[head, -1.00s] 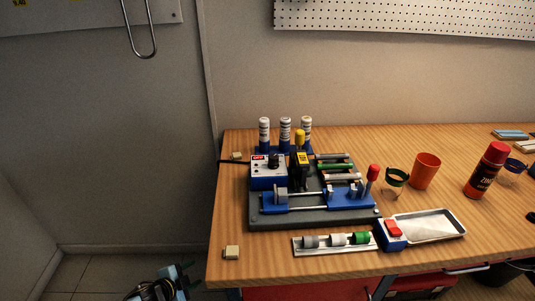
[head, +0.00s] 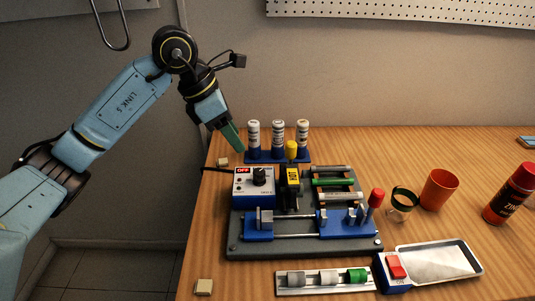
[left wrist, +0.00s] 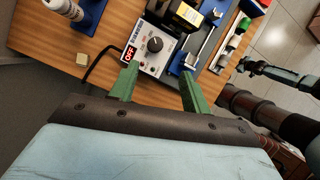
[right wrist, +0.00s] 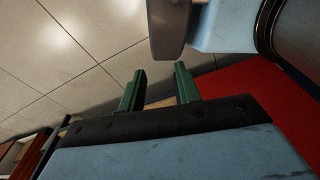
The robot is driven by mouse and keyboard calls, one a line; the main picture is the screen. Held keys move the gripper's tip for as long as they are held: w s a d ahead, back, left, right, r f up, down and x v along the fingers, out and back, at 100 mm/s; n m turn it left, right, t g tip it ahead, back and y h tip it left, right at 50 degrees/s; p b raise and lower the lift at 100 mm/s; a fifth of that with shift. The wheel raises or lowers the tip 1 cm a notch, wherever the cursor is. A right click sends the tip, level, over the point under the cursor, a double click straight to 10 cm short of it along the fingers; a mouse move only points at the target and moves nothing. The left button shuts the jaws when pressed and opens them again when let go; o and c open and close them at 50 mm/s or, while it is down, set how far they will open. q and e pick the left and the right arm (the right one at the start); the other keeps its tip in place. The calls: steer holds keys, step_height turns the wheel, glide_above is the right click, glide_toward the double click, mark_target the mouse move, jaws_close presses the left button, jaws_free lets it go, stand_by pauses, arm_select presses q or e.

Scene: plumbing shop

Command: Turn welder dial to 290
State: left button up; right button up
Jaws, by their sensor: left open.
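The welder control box (head: 254,187) is blue and white with a red OFF display (head: 243,171) and a black round dial (head: 260,175). The dial also shows in the left wrist view (left wrist: 155,44), ahead of the fingertips and between their lines. My left gripper (head: 234,138) is above the table's back left area, behind and left of the control box. Its green fingers (left wrist: 158,80) are apart and empty, and not touching the dial. My right gripper (right wrist: 160,78) is open and empty in the right wrist view, away from the welder; it is not in the head view.
A blue rack with several white bottles (head: 277,138) stands behind the box, close to my left gripper. A yellow-topped black tool (head: 292,178), clamps and a red-knobbed lever (head: 376,197) lie right of the dial. A black cable (head: 216,169) runs left.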

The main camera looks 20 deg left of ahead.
arm_select(q)
glide_toward(258, 172)
steer(key=x, duration=0.8)
steer(key=shift+f, duration=0.15)
steer(key=shift+w+d+f+y, duration=0.15)
steer(key=shift+d+f+y, duration=0.05)
steer(key=shift+f+y, duration=0.15)
arm_select(e)
steer(key=shift+s+f, duration=0.2)
steer(key=shift+s, duration=0.8)
